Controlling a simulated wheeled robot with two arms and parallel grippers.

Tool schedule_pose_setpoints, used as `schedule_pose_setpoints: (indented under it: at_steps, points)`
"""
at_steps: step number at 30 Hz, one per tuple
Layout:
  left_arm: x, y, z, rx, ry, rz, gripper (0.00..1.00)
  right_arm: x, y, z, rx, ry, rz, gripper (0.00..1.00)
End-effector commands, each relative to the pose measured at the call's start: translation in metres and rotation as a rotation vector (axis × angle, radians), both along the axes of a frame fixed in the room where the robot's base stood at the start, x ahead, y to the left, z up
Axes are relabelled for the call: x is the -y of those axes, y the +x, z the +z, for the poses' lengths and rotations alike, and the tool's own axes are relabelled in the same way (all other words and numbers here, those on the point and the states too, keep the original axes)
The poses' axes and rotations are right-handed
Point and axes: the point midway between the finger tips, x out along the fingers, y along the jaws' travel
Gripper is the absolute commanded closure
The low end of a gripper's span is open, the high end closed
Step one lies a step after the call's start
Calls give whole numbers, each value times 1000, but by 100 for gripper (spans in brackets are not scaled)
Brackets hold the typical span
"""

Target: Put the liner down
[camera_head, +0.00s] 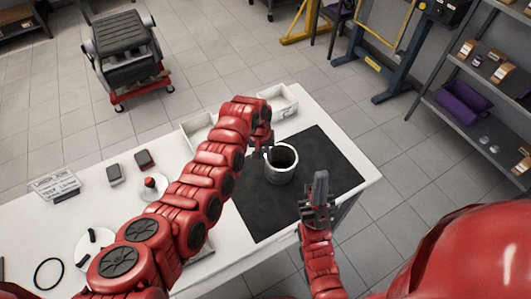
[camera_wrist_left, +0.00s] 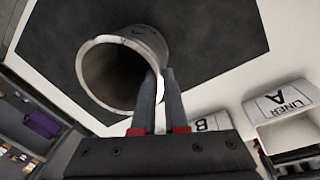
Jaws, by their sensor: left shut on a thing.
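The liner (camera_head: 281,168) is a grey metal cylinder, open at the top, over the black mat (camera_head: 335,165) in the head view. It also shows large in the left wrist view (camera_wrist_left: 153,42), with its open end facing the camera. My left gripper (camera_head: 263,151) is at the liner's left rim, shut on its wall; its two fingers also show in the left wrist view (camera_wrist_left: 160,95). I cannot tell whether the liner's base touches the mat. My right gripper (camera_head: 320,190) is to the right of the liner, apart from it; its finger gap is not clear.
White bins stand at the table's back edge, one labelled LINER A (camera_wrist_left: 285,103) and another B (camera_wrist_left: 205,122). A red-topped part (camera_head: 150,184), small boxes and a black ring (camera_head: 49,273) lie on the left of the white table. Shelving (camera_head: 490,90) stands beyond, right.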

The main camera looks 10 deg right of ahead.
Motion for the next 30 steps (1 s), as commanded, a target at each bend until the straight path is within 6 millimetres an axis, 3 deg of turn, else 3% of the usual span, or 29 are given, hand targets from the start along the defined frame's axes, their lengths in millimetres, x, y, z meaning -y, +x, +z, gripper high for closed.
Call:
schedule_pose_setpoints:
  at_steps: [2, 3, 8, 20, 26, 30]
  points:
    - [1, 0, 0, 1, -1, -1, 100, 0, 0, -1, 0, 0, 0, 100]
    - [0, 0, 0, 1, 0, -1, 88, 0, 0, -1, 0, 0, 0, 100]
    - [0, 0, 0, 0, 0, -1, 60, 0, 0, -1, 0, 0, 0, 100]
    - [0, 0, 3, -1, 1, -2, 60, 0, 0, -3, 0, 0, 0, 100]
    - [-2, 1, 22, 3, -1, -3, 60, 0, 0, -10, 0, 0, 0, 100]
    - [-5, 2, 47, 8, -5, 0, 60, 0, 0, -22, 0, 0, 0, 100]
